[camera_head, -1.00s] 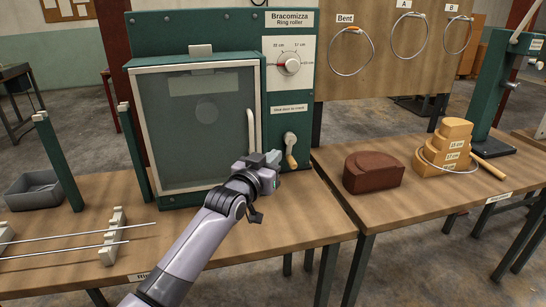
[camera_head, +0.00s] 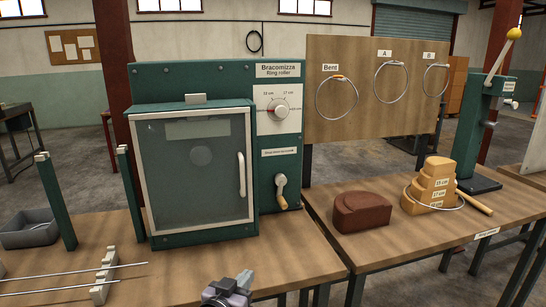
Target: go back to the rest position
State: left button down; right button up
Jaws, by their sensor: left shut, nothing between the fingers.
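My left gripper (camera_head: 243,281) shows at the bottom edge of the head view, low in front of the ring roller. It is shut and empty, apart from the machine. The rest of that arm is cut off below the picture. My right gripper is not in view. The green ring roller (camera_head: 195,75) stands on the left table with its door (camera_head: 197,170) closed. Its dial (camera_head: 278,109) and its crank (camera_head: 281,190) are on the right side panel.
Thin metal rods (camera_head: 60,273) lie on a rack at the left, near a grey bin (camera_head: 28,229). On the right table are a brown block (camera_head: 361,211), a stepped wooden form (camera_head: 433,184) with a ring, and a green lever press (camera_head: 484,130). Rings hang on a board (camera_head: 345,122).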

pick_arm(q)
jog(key=s+a+f+g+y, duration=0.1)
jog(key=s+a+f, duration=0.3)
jog(key=s, duration=0.6)
jog(key=s+a+f+g+y, duration=0.1)
jog(key=s+a+f, duration=0.4)
jog(key=s, duration=0.5)
jog(key=s+a+f+n+g+y, duration=0.1)
jog(key=s+a+f, duration=0.3)
jog(key=s, duration=0.6)
notch_tip(320, 180, down, 3)
jog(key=shift+s+a+r+g+y, duration=0.15)
jog(key=shift+s+a+g+y, duration=0.25)
jog(key=shift+g, duration=0.2)
